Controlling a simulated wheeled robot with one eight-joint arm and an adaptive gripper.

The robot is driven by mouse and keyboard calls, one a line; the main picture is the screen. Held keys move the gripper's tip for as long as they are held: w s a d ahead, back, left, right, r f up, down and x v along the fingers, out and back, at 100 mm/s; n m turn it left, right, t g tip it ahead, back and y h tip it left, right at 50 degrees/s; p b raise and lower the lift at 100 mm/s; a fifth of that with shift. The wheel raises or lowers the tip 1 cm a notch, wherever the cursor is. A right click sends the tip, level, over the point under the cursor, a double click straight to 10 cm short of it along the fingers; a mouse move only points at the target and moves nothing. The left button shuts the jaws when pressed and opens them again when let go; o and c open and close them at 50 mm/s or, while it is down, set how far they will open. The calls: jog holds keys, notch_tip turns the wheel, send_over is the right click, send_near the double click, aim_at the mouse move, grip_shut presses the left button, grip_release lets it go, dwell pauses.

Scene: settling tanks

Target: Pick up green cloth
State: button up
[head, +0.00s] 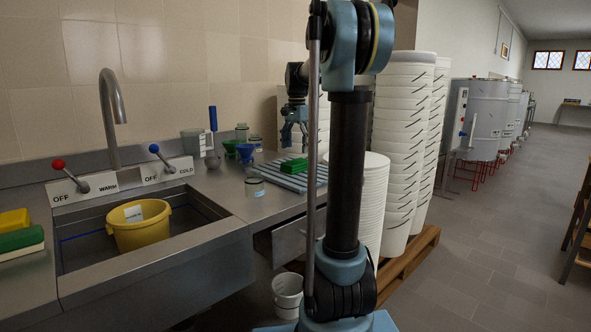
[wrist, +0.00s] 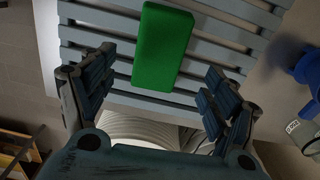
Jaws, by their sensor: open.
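The green cloth (head: 294,165) looks like a folded rectangular block. It lies on a grey slatted rack (head: 312,180) at the right end of the steel counter. In the wrist view the cloth (wrist: 163,45) lies ahead of and between my open fingers, with slats on both sides. My gripper (head: 294,138) is above the cloth in the head view, pointing down, with a visible gap. In the wrist view my gripper (wrist: 157,72) is open and empty, with both fingers apart from the cloth.
A glass jar (head: 254,187) stands left of the rack, with a blue funnel (head: 245,152) behind it. The sink holds a yellow bucket (head: 140,226). Stacked white tubs (head: 405,140) stand right of the counter. A green-and-white sponge (head: 20,241) lies far left.

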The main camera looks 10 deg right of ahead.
aim_at(296, 162)
jog(key=shift+s+f, duration=0.15)
jog(key=shift+f, duration=2.55)
jog(key=shift+c, duration=0.2)
jog(key=shift+a, duration=0.1)
jog(key=c, duration=1.1)
